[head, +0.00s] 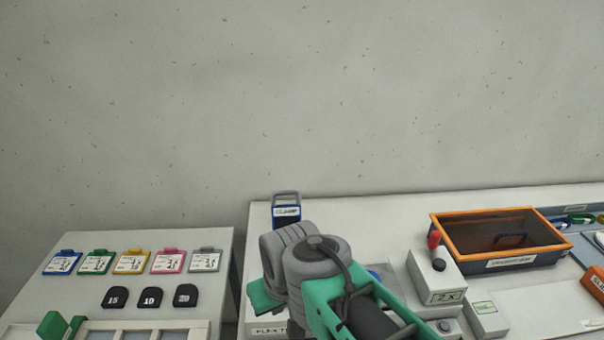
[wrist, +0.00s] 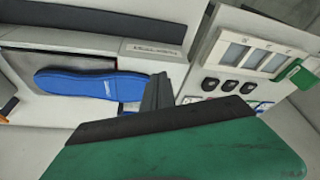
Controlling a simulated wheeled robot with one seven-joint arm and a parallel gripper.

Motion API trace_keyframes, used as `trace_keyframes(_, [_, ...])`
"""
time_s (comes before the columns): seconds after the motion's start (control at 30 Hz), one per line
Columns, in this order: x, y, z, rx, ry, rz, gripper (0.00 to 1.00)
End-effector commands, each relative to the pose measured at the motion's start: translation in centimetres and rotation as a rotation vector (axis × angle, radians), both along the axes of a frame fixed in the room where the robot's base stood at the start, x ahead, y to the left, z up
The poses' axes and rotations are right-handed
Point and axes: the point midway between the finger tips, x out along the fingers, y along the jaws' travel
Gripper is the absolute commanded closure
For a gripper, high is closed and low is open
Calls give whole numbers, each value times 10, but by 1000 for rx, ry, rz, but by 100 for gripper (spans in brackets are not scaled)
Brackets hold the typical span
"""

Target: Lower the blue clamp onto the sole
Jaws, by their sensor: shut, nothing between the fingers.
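The blue clamp (head: 287,213), with a grey handle loop and a white label, stands upright at the back left of the right-hand table in the head view. In the head view my arm covers the area in front of the clamp and hides the fingertips. I cannot tell the gap between fingers and sole.
A white box with a red-topped lever (head: 436,272) stands right of my arm. An orange-rimmed bin (head: 500,238) is behind it at right. The left table (head: 210,248) holds coloured cards and black numbered tags. A gap separates the tables.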

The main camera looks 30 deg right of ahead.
Motion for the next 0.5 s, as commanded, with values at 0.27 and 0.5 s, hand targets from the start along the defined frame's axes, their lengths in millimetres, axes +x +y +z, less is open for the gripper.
trace_keyframes(0.27, [1, 0, 1, -1, 0, -1, 100])
trace_keyframes(0.5, [65, -41, 80, -47, 9, -105, 100])
